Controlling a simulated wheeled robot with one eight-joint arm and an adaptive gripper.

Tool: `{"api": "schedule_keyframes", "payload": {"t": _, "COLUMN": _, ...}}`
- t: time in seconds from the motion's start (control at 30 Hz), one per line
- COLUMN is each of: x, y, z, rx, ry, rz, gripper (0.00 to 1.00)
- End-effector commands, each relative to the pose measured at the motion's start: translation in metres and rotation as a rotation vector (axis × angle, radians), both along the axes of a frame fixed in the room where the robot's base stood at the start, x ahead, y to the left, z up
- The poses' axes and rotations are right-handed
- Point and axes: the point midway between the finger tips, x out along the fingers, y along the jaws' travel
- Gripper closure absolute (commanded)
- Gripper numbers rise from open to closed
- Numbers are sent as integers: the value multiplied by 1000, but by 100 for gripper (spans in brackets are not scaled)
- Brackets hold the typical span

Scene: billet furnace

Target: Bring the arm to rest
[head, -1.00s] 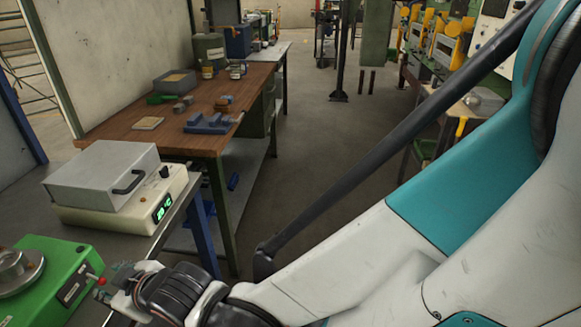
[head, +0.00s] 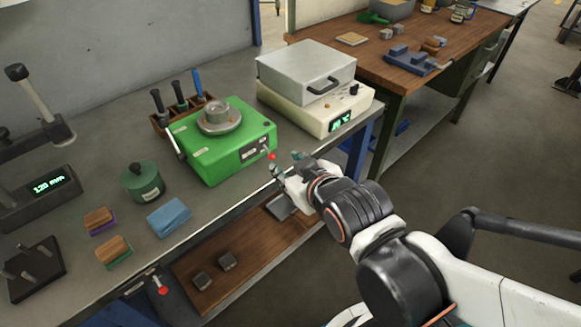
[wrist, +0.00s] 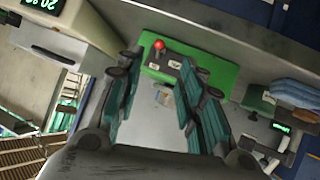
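My gripper (head: 287,164) is at the front right corner of the green device (head: 225,135), over the bench edge. In the wrist view my gripper (wrist: 160,65) shows two teal-padded fingers spread apart with nothing between the pads. A lever with a red knob (head: 272,156) on the green device is close to the fingertips. The red knob also shows in the wrist view (wrist: 159,45), ahead of the fingers. I cannot tell for certain whether a finger touches it; a gap shows in the wrist view. My arm reaches in from the lower right.
A grey-lidded cream unit (head: 308,95) stands right of the green device. A green canister (head: 143,182), a blue cloth (head: 168,217) and brushes sit to its left. A lower wooden shelf (head: 240,245) lies under the bench. Open floor (head: 480,165) is at right.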

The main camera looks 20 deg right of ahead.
Motion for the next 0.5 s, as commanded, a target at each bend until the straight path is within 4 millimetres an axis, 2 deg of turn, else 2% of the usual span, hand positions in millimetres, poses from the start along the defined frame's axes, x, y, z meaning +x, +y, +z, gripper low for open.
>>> {"api": "schedule_keyframes", "payload": {"t": 0.37, "x": 0, "y": 0, "z": 0, "rx": 1, "ry": 2, "rz": -1, "gripper": 65}}
{"api": "schedule_keyframes", "payload": {"t": 0.5, "x": 1, "y": -1, "z": 3, "rx": 21, "ry": 50, "rz": -17, "gripper": 65}}
